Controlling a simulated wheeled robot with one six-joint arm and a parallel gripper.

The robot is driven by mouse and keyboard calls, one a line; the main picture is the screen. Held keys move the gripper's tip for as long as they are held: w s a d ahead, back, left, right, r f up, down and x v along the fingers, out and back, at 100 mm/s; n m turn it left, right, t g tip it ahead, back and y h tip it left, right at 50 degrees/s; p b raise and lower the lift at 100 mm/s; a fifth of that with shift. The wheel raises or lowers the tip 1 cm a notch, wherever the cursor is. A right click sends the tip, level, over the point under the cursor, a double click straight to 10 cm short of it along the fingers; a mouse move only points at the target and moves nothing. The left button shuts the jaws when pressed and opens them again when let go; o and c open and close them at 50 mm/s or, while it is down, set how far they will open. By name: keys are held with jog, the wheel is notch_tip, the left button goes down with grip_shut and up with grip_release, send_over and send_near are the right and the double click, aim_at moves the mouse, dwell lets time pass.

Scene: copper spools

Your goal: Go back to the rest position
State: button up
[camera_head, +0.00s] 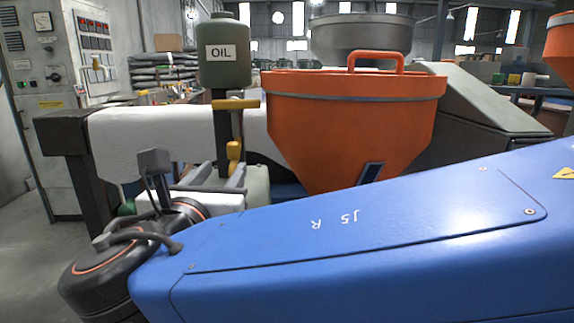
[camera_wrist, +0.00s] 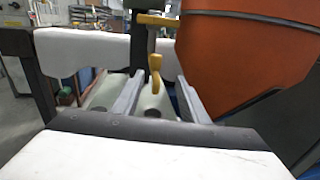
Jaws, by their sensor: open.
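My gripper (camera_head: 222,172) is in the head view, left of centre, at the end of my blue arm. Its grey fingers point away toward the machine. In the wrist view my gripper (camera_wrist: 161,78) has its fingers apart, with nothing seen held between them. A yellow lever (camera_wrist: 155,75) shows between the fingers, seemingly beyond them; whether anything touches it cannot be told. No copper spool can be made out in either view.
A large orange hopper (camera_head: 345,125) stands close, right of my gripper. A green OIL container (camera_head: 223,62) stands behind it. A white machine barrel (camera_head: 150,135) lies left of that. A control cabinet (camera_head: 80,60) stands far left. Open floor (camera_head: 35,240) shows at lower left.

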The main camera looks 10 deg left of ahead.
jog(key=w+d+f+m+g+h, duration=0.2)
jog(key=w+d+f+m, duration=0.15)
jog(key=d, duration=0.65)
jog(key=w+d+f+m+g+h, duration=0.25)
jog(key=d+f+m, duration=0.25)
jog(key=d, duration=0.5)
jog(key=w+d+f+m+g+h, duration=0.25)
jog(key=d+f+m, duration=0.25)
jog(key=d, duration=0.4)
jog(key=s+d+f+m+g+y, duration=0.5)
jog(key=s+d+f+m, duration=1)
jog(key=m, duration=0.8)
jog(key=d+g, duration=0.1)
jog(key=d, duration=0.1)
jog(key=shift+s+d, duration=0.25)
jog(key=shift+d, duration=0.05)
jog(key=shift+c, duration=0.5)
